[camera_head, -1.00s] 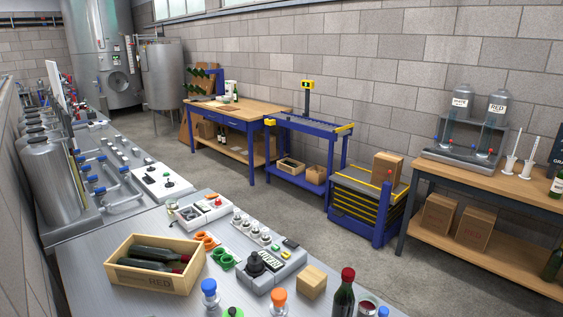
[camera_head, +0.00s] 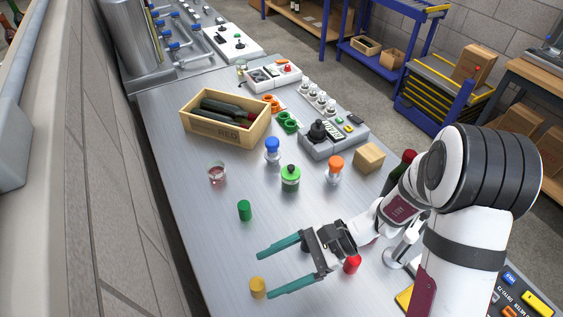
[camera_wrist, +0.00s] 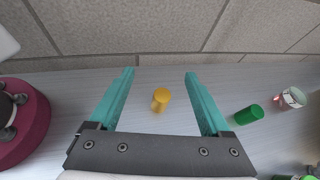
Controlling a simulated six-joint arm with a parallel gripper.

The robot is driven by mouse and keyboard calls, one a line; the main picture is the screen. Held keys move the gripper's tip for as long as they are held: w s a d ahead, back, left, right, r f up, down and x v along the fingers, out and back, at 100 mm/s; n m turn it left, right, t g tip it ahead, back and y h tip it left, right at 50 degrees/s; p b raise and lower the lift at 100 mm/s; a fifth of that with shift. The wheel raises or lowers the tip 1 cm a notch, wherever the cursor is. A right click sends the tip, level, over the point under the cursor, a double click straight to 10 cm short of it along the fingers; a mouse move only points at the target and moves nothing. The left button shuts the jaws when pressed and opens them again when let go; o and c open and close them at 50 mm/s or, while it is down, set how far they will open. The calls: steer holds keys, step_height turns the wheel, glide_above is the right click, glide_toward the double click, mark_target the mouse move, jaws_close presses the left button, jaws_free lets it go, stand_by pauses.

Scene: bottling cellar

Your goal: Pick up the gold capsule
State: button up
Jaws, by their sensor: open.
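The gold capsule (camera_head: 257,288) stands on the metal bench near the bottom of the head view. My gripper (camera_head: 265,275) is open and empty, its two teal fingers spread and pointing left toward the capsule. In the wrist view the gold capsule (camera_wrist: 161,100) shows between the two open fingers (camera_wrist: 159,73), a little nearer the left one. It is not gripped; I cannot tell exactly how far it is from the fingers.
A green capsule (camera_head: 244,210) stands farther up the bench, and a red capsule (camera_head: 352,264) is close by my gripper. A glass (camera_head: 217,172), colored-top stoppers, a wooden bottle crate (camera_head: 225,140) and a block wall (camera_head: 130,190) surround the area. The bench left of the fingers is clear.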

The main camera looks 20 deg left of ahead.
mark_target(259, 285)
steer(key=shift+m+y, duration=0.6)
steer(key=shift+m, duration=0.1)
steer(key=f, duration=0.3)
steer(key=a+f, duration=0.1)
steer(key=f, duration=0.5)
steer(key=shift+w+a+f, duration=0.2)
steer(key=shift+w+f, duration=0.15)
steer(key=shift+w, duration=0.05)
steer(key=x, duration=0.3)
steer(key=shift+f, duration=0.15)
steer(key=c, duration=0.8)
